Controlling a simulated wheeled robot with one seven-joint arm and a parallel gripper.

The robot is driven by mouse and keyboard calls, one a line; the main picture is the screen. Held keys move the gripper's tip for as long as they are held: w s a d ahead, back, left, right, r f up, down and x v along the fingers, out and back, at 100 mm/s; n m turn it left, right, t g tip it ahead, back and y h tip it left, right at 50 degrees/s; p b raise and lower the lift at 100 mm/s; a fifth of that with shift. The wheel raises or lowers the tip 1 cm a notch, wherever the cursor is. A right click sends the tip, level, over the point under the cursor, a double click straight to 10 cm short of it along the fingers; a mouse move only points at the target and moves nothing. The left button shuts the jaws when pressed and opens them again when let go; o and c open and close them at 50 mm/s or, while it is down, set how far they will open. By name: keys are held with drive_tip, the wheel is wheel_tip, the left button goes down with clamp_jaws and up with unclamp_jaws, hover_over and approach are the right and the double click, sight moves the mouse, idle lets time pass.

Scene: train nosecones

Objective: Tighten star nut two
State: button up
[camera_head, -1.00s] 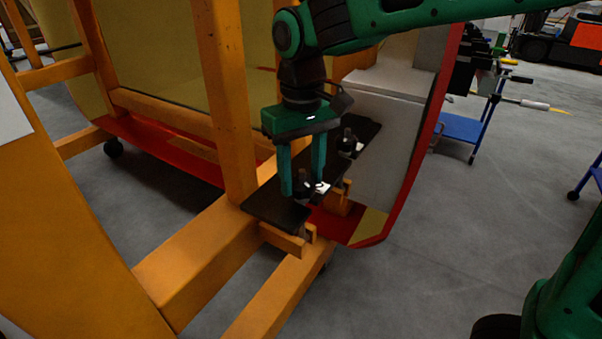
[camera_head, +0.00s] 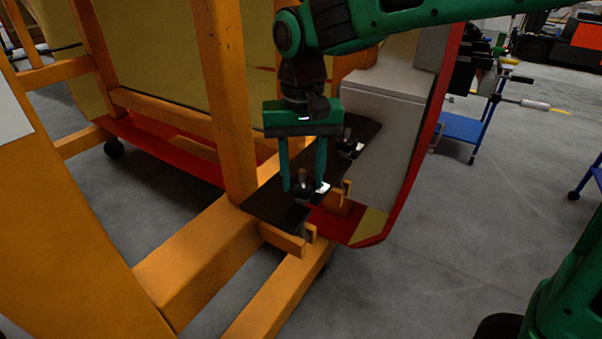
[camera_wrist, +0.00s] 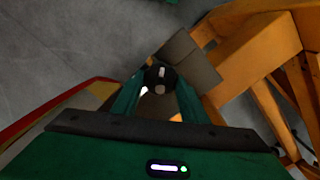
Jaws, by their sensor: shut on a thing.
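My gripper (camera_head: 303,186) points straight down over a dark plate (camera_head: 265,207) on the orange frame. Its two green fingers are shut around a black star nut (camera_head: 302,190) at the near end of the plate. In the wrist view, that nut (camera_wrist: 161,77) sits between the fingertips, with a pale bolt end showing in its middle. A second black star nut (camera_head: 350,146) stands farther back on the same plate, apart from my gripper. I cannot tell from any label which nut is number two.
The orange frame (camera_head: 190,262) fills the left and lower middle. The red-edged nosecone panel (camera_head: 398,200) rises just right of the plate. Grey floor (camera_head: 470,230) is clear to the right, with a blue cart (camera_head: 460,127) behind.

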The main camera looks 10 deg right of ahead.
drive_tip(key=m, duration=0.5)
drive_tip(key=shift+m, duration=0.3)
drive_tip(key=shift+a, duration=0.1)
idle(0.3)
drive_tip(key=o, duration=1)
drive_tip(key=shift+o, duration=0.2)
wheel_tip(320, 180, up, 11)
drive_tip(key=shift+f, duration=0.1)
